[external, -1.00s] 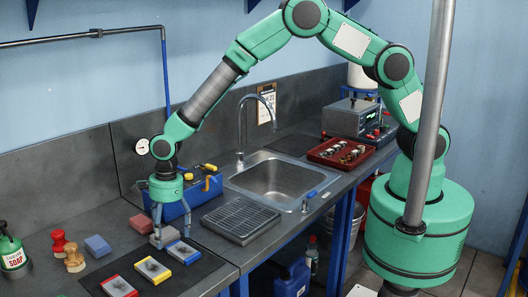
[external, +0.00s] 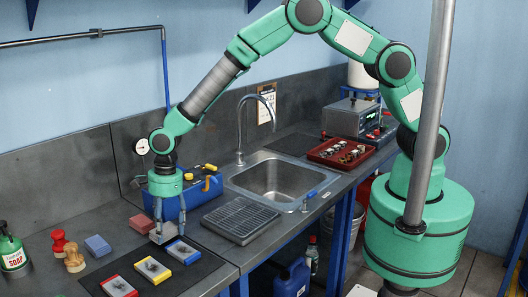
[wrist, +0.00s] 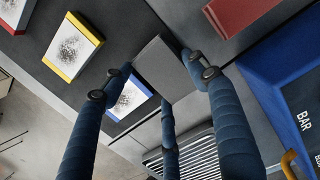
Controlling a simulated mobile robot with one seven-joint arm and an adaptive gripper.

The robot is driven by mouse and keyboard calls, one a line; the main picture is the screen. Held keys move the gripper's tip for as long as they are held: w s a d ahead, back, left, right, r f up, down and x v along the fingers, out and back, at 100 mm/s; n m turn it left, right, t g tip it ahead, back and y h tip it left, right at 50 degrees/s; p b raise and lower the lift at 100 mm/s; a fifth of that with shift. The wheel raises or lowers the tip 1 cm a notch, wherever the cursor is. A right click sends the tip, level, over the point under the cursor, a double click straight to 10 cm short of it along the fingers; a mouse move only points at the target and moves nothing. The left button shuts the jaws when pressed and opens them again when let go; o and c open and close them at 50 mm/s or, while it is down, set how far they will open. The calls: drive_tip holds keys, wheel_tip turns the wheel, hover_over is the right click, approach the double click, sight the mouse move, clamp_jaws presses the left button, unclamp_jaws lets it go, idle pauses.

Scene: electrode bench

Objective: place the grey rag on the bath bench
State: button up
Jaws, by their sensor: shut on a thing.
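The grey rag (external: 163,233) looks like a flat grey block. It is between the fingers of my gripper (external: 166,230), just above the grey bench top (external: 205,238), beside the dark mat (external: 128,258). In the wrist view the rag (wrist: 160,68) sits between the dark blue fingers of my gripper (wrist: 160,82), and its top face is clear. The fingers are shut on it. The bench runs along the wall from the soap to the sink; I cannot tell which part is the bath bench.
A blue box (external: 200,194) stands close behind my gripper. A reddish block (external: 141,223) is left of it. Red, yellow and blue framed pads (external: 152,270) lie on the mat. A slotted drain rack (external: 241,219) and sink (external: 278,181) are to the right.

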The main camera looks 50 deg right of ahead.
drive_tip(key=shift+s+d+r, duration=0.15)
drive_tip(key=shift+s+r, duration=0.05)
drive_tip(key=shift+r, duration=0.8)
drive_tip(key=s+d, duration=0.3)
drive_tip(key=s+d+r, duration=0.1)
drive_tip(key=s+d, duration=0.7)
drive_tip(key=shift+r+p, duration=0.15)
drive_tip(key=shift+p, duration=0.25)
drive_tip(key=shift+w, duration=0.1)
